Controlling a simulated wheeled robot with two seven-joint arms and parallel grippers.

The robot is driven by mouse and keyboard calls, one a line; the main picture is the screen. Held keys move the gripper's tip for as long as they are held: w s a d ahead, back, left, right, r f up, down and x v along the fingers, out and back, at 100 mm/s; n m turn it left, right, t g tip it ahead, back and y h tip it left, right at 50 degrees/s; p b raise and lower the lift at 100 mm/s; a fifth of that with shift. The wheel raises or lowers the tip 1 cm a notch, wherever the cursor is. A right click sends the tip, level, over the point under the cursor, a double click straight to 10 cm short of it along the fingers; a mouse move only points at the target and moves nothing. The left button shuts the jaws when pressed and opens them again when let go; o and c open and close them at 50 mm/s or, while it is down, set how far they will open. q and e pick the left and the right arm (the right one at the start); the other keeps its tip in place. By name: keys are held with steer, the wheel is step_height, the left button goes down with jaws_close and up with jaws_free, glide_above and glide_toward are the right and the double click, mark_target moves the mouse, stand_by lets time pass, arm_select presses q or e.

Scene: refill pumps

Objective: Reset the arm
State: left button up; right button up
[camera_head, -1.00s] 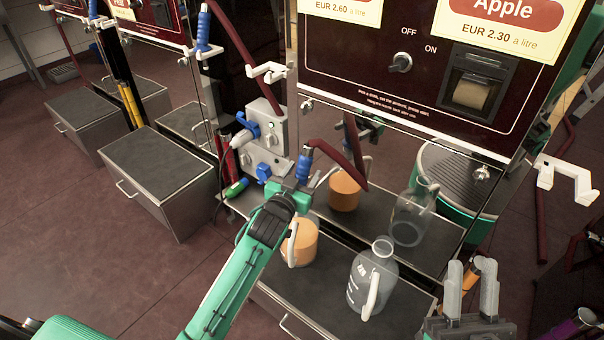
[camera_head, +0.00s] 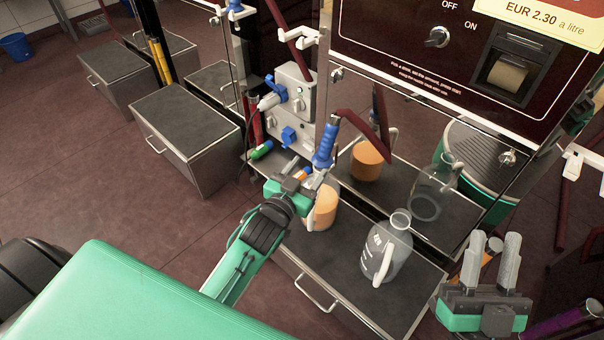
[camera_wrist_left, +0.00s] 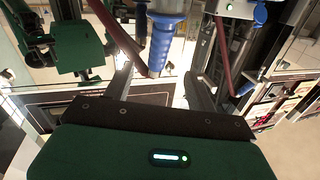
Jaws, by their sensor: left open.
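My left gripper (camera_head: 317,178) is open, just below and in front of a blue nozzle (camera_head: 325,146) on a dark red hose. In the left wrist view the nozzle (camera_wrist_left: 163,45) stands beyond and between the spread fingers (camera_wrist_left: 158,85), with nothing gripped. My right gripper (camera_head: 490,262) is at the lower right of the head view. Its two grey fingers point up, apart and empty.
A clear jug (camera_head: 386,250) stands on the dark cabinet top (camera_head: 345,255). A grey valve box (camera_head: 290,108) is behind. Open floor (camera_head: 100,200) lies left.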

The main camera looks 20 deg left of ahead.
arm_select(q)
steer(key=shift+s+a, duration=0.1)
steer(key=shift+s, duration=1)
